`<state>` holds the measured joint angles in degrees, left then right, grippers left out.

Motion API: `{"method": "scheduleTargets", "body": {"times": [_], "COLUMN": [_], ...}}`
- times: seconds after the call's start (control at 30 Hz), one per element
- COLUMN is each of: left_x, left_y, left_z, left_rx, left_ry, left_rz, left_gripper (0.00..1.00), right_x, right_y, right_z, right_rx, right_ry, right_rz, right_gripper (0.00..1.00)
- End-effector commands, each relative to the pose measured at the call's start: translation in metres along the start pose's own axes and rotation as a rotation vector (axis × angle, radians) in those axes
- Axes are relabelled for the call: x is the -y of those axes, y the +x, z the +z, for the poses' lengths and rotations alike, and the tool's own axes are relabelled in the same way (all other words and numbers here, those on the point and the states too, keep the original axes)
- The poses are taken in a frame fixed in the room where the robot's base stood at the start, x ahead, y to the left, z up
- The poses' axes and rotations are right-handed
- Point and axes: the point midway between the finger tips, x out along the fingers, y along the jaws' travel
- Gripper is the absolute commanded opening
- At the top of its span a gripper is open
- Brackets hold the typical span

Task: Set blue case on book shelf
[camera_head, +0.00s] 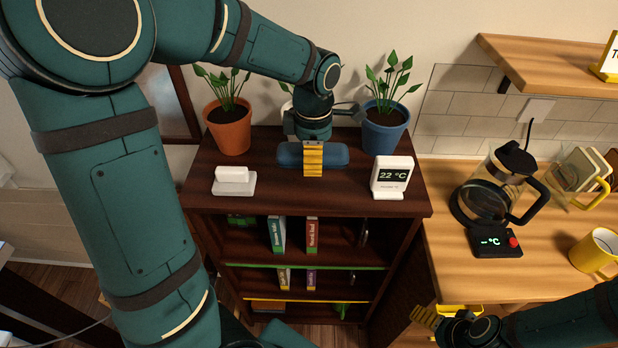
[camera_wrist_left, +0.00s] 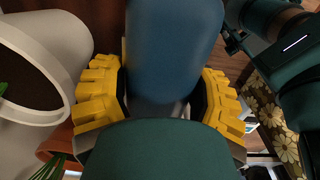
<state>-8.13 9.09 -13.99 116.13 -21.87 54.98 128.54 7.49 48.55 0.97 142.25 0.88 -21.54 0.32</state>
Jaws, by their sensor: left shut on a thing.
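The blue case (camera_head: 335,157) lies lengthwise at the top of the dark brown book shelf (camera_head: 300,203), toward the back middle; I cannot tell if it touches the surface. My left gripper (camera_head: 313,160) is shut on the case from above, around its middle. In the left wrist view the case (camera_wrist_left: 172,50) fills the space between the yellow fingers (camera_wrist_left: 165,100). My right gripper (camera_head: 430,318) is low at the right, away from the shelf; its opening cannot be made out.
An orange pot (camera_head: 229,128) and a blue pot (camera_head: 384,130) with plants flank the case. A white dish (camera_head: 234,182) and a white temperature display (camera_head: 392,177) stand near the front. A coffee maker (camera_head: 495,190) and yellow mug (camera_head: 596,252) are on the right counter (camera_head: 450,180).

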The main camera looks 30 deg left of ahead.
Motion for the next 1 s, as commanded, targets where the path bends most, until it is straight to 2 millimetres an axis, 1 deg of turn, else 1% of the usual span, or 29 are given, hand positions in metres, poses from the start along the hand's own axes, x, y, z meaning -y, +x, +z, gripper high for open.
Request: {"method": "scheduleTargets", "body": {"times": [0.03, 0.13, 0.2, 0.37, 0.6, 0.87, 1.0], "left_x": [0.001, 0.001, 0.000, 0.000, 0.001, 0.000, 0.000], "left_y": [0.013, 0.028, 0.035, 0.045, 0.075, 0.076, 0.080], "left_z": [0.000, 0.000, 0.000, 0.000, -0.001, 0.000, 0.000], "left_rx": [-0.003, -0.002, -0.002, -0.002, -0.002, -0.001, -0.001], "left_ry": [0.000, 0.000, 0.000, 0.001, 0.001, 0.001, 0.001], "left_rz": [-0.005, -0.004, -0.002, -0.002, -0.003, 0.000, -0.001], "left_gripper": [0.19, 0.19, 0.19, 0.19, 0.19, 0.19, 0.19], "right_x": [-0.001, -0.002, -0.002, -0.002, -0.004, -0.004, -0.005], "right_y": [0.003, 0.005, 0.006, 0.007, 0.012, 0.011, 0.015], "right_z": [0.001, 0.001, 0.001, 0.001, 0.003, 0.003, 0.004], "right_rx": [0.000, 0.000, 0.000, 0.001, 0.004, 0.005, 0.007], "right_ry": [0.000, 0.000, 0.000, -0.001, -0.002, -0.002, -0.003], "right_rz": [0.001, 0.001, 0.001, 0.001, 0.001, 0.001, 0.000], "right_gripper": [0.90, 0.90, 0.90, 0.90, 0.90, 0.90, 0.90]}}
